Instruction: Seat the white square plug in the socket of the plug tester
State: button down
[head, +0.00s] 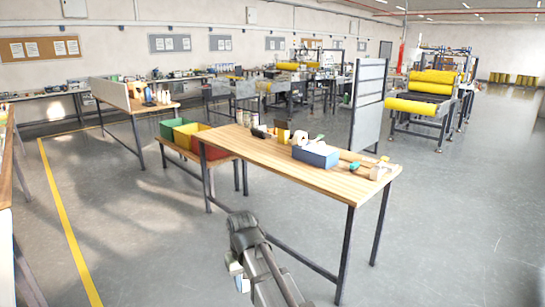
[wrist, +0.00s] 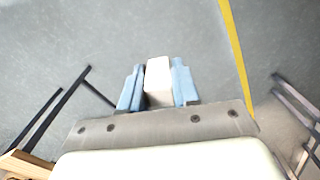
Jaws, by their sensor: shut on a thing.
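My gripper (wrist: 157,68) is shut on the white square plug (wrist: 159,84). The plug sits between the blue fingers in the wrist view, with its top and front face showing. In the head view my gripper (head: 238,271) hangs low at the bottom centre, in front of the near wooden bench and over the floor. The plug is too small there to make out clearly. I cannot pick out the plug tester or its socket for sure in either view.
The near wooden bench (head: 262,157) carries a blue bin (head: 316,156), a small pale block (head: 380,172) at its right end and several small items. Open grey floor (head: 140,230) lies left of the bench.

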jog(key=w+d+m, duration=0.2)
jog(key=d, duration=1)
jog(key=w+d+m, duration=0.2)
jog(key=d, duration=1.1)
jog(key=shift+w+f+m, duration=0.3)
jog(key=shift+f+m, duration=0.1)
jog(key=shift+f, duration=0.05)
